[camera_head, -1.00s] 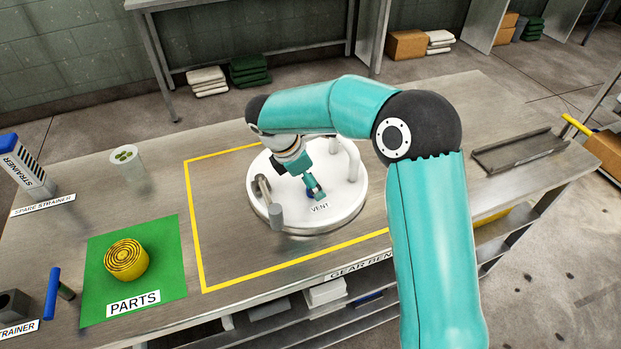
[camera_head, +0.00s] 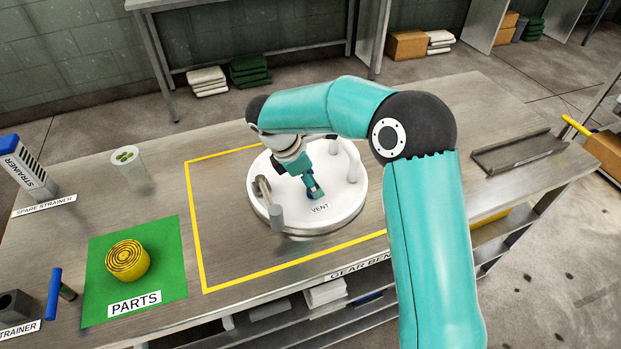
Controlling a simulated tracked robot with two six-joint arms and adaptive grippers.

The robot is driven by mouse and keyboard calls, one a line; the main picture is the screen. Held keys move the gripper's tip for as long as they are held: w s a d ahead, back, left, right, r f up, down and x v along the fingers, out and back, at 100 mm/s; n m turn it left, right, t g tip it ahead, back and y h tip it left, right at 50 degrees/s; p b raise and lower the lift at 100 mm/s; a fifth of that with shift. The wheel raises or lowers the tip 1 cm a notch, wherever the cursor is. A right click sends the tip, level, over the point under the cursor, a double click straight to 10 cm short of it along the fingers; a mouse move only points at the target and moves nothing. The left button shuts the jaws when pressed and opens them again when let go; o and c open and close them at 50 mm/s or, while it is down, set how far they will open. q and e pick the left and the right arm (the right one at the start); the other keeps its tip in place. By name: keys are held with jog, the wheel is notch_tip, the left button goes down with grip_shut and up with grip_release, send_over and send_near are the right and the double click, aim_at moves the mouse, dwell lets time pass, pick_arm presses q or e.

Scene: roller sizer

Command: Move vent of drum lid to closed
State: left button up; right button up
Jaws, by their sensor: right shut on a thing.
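The white round drum lid (camera_head: 340,208) lies on the bench inside the yellow outline, with the label VENT on its top. A small blue vent part (camera_head: 310,196) shows at the tips of my right gripper (camera_head: 313,192). The right gripper reaches down onto the lid from above, just behind the label, and is shut on the vent. Most of the vent is hidden by the fingers, so its position cannot be told. A grey bar-like fitting (camera_head: 264,190) stands at the lid's left edge and a white handle (camera_head: 352,160) at its back right. My left gripper is not in view.
A green PARTS mat (camera_head: 160,240) with a yellow ribbed roll (camera_head: 127,260) lies at left. A metal tray (camera_head: 515,152) lies at right.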

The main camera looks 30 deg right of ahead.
jog(key=m+p, duration=0.1)
jog(key=m+g+p, duration=0.1)
jog(key=m, duration=0.1)
jog(key=shift+w+r+m, duration=0.15)
jog(key=shift+r+m, duration=0.05)
jog(key=shift+m, duration=0.1)
jog(key=m+p, duration=0.1)
jog(key=m, duration=0.1)
jog(key=m+g+y+p, duration=0.1)
jog(key=m, duration=0.1)
jog(key=shift+d+m+g+y+p, duration=0.1)
jog(key=shift+m+g+y+p, duration=0.2)
jog(key=shift+p, duration=0.05)
jog(key=m+y, duration=0.1)
jog(key=m, duration=0.1)
jog(key=m+p, duration=0.1)
jog(key=m, duration=0.1)
jog(key=shift+d+f+m+g+y, duration=0.1)
jog(key=shift+m+g+y, duration=0.2)
jog(key=shift+g+y, duration=0.1)
jog(key=m+y, duration=0.1)
jog(key=m, duration=0.3)
jog(key=shift+d+m+y+p, duration=0.1)
jog(key=shift+m+y+p, duration=0.2)
jog(key=shift+y+p, duration=0.1)
jog(key=o, duration=1.2)
jog(key=shift+c, duration=0.2)
